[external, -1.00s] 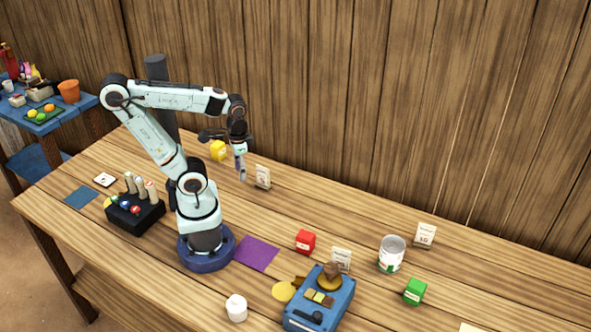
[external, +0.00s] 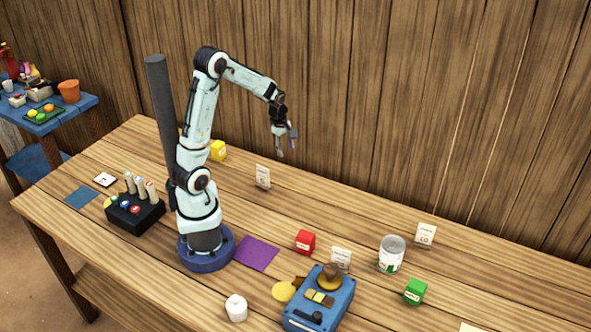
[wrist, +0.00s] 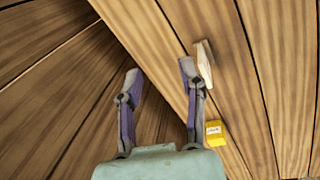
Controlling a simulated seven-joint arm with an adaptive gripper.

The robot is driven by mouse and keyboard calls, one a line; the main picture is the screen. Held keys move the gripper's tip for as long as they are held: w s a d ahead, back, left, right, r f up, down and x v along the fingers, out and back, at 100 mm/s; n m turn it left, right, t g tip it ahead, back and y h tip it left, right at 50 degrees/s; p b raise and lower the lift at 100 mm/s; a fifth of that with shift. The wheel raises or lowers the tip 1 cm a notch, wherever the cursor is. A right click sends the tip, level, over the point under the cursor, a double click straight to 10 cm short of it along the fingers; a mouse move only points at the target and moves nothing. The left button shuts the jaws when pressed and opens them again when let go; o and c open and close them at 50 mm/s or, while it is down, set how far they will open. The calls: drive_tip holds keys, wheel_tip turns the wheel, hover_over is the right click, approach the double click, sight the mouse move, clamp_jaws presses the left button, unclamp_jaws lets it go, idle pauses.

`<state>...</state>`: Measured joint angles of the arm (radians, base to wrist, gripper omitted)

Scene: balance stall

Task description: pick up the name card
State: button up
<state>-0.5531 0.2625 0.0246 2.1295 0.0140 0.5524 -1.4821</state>
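White standing cards are on the table: one at the back middle (external: 263,177), one behind the blue device (external: 341,258) and one at the right (external: 425,234). Their print is too small to read, so I cannot tell which is the name card. My gripper (external: 287,147) is open and empty, raised above the table near the back-middle card. In the wrist view the gripper (wrist: 159,75) has its two fingers spread apart. A pale upright card (wrist: 205,65) shows just right of the right finger, partly behind it.
A yellow block (external: 218,150) stands left of the back-middle card. A red block (external: 305,241), a can (external: 391,254), a green block (external: 415,291) and a blue device (external: 319,300) are at the right. A wooden wall (external: 420,110) closes off the back.

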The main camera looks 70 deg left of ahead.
sight(263, 185)
drive_tip(key=s+a+f+n, duration=0.1)
drive_tip(key=s+f, duration=0.1)
drive_tip(key=s+a+f+n+g, duration=0.1)
drive_tip(key=s+a+f, duration=0.1)
drive_tip(key=f, duration=0.1)
drive_tip(key=s+a+f+h, duration=0.1)
drive_tip(key=s+a+f, duration=0.1)
drive_tip(key=f, duration=0.1)
drive_tip(key=shift+s+a+n+g, duration=0.15)
drive_tip(key=shift+s+n+g, duration=0.25)
wheel_tip(263, 185, down, 6)
drive_tip(key=shift+r, duration=0.1)
clamp_jaws()
